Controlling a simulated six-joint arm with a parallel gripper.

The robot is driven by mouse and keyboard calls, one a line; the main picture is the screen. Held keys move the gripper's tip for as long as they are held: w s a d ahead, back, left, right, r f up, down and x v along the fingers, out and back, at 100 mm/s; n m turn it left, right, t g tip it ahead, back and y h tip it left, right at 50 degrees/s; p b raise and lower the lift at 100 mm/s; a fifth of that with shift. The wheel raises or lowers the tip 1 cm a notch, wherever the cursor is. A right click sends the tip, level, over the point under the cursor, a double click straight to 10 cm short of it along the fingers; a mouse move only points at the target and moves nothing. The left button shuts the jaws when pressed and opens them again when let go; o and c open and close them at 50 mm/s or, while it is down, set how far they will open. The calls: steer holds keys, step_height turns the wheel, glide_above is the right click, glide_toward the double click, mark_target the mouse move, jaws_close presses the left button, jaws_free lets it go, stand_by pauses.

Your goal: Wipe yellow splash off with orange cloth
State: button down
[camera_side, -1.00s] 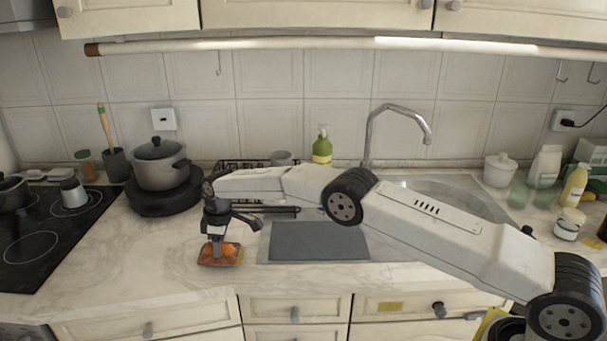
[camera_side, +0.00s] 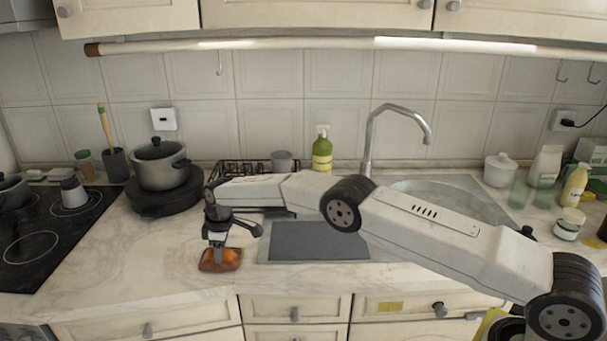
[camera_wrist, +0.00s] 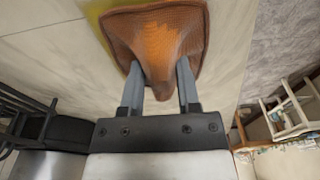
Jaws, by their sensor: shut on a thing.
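The orange-brown cloth (camera_side: 231,261) lies on the pale marbled worktop near its front edge, left of the grey board. My gripper (camera_side: 217,260) points down and is shut on the cloth. In the wrist view, the cloth (camera_wrist: 155,32) is pinched up into a fold between my two fingers (camera_wrist: 160,72), with its edges spread on the worktop. A part of the yellow splash (camera_wrist: 94,12) shows beside the cloth at the upper left of the wrist view. The cloth covers or hides the rest, and I cannot make out the splash in the side view.
The grey board (camera_side: 318,241) lies right of the cloth. A lidded pot (camera_side: 160,165) stands behind to the left, beside the black hob (camera_side: 40,235). A green bottle (camera_side: 322,152) and sink (camera_side: 450,200) are farther back. The worktop front left of the cloth is clear.

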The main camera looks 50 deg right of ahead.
mark_target(223, 249)
steer(key=shift+f, duration=0.25)
steer(key=shift+s+d, duration=0.1)
steer(key=shift+s+d, duration=0.4)
steer(key=shift+r, duration=0.1)
stand_by(0.4)
steer(key=shift+r, duration=2.45)
steer(key=shift+w+a, duration=0.1)
steer(key=shift+w+a, duration=0.4)
steer(key=shift+f, duration=0.25)
